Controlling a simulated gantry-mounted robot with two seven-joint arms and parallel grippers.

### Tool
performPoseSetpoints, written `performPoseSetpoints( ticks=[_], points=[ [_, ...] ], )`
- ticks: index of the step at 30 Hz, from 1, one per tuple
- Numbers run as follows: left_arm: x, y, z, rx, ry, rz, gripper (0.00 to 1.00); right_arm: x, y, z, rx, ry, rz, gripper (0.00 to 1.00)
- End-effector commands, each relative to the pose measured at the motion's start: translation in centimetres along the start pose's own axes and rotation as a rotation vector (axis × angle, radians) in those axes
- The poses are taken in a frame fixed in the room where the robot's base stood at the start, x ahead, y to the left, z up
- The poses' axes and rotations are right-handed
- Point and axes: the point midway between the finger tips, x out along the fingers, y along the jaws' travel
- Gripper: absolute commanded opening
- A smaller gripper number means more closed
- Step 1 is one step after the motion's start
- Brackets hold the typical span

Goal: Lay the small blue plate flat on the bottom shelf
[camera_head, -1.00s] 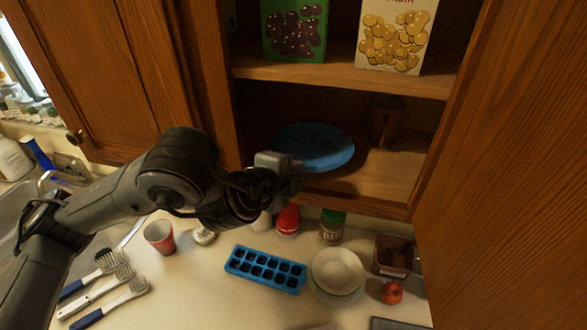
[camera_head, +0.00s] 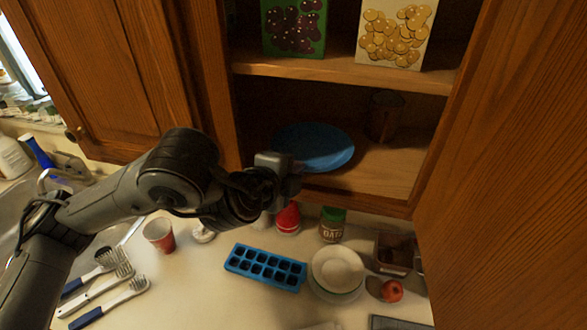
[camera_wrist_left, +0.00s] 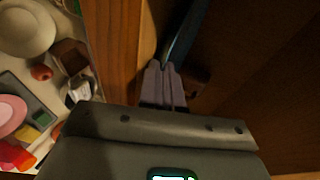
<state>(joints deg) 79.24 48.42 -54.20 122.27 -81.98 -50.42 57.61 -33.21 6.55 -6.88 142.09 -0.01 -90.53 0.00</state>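The small blue plate (camera_head: 318,147) is inside the open cabinet, just above or on the bottom shelf (camera_head: 395,172); I cannot tell whether it touches. It looks nearly level. My left gripper (camera_head: 290,166) is at the plate's near left edge, at the shelf's front. In the left wrist view, its fingers (camera_wrist_left: 164,85) are closed together on the rim of the plate (camera_wrist_left: 186,35), which shows edge-on as a dark blue strip. My right gripper is not in view.
A dark can (camera_head: 384,116) stands on the bottom shelf behind and right of the plate. Boxes stand on the upper shelf (camera_head: 340,74). An open door (camera_head: 510,180) bounds the right. Below, the counter holds an ice tray (camera_head: 265,268), bowls (camera_head: 337,270) and a red cup (camera_head: 159,235).

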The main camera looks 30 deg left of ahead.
Motion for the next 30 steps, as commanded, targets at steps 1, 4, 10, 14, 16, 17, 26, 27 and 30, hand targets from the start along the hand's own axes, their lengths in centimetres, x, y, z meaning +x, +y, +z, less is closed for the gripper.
performPoseSetpoints(
  ticks=[1, 4, 10, 14, 16, 17, 26, 27, 30],
  points=[
    [0.0, -0.1, 0.0, -0.001, 0.0, -0.003, 0.07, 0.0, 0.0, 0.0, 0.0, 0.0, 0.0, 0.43],
    [0.0, -0.1, 0.0, -0.001, 0.0, -0.002, 0.22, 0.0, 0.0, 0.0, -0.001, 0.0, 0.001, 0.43],
    [0.1, 0.2, 0.0, 0.002, 0.0, 0.005, 0.34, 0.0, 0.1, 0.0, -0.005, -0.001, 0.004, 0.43],
    [0.1, 0.4, 0.0, 0.004, 0.0, 0.009, 0.34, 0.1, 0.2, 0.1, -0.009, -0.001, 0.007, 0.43],
    [0.1, 0.5, 0.0, 0.004, 0.0, 0.011, 0.34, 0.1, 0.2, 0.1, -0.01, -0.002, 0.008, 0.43],
    [0.1, 0.5, 0.0, 0.005, -0.001, 0.012, 0.34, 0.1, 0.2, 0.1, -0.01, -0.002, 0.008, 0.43],
    [0.1, 0.7, 0.1, 0.007, -0.002, 0.017, 0.34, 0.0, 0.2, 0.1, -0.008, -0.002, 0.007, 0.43],
    [0.0, 0.6, 0.1, 0.007, -0.002, 0.016, 0.34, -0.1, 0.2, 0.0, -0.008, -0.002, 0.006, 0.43],
    [-0.8, 0.4, 0.1, 0.01, -0.002, 0.014, 0.34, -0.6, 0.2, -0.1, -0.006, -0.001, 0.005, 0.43]
  ],
)
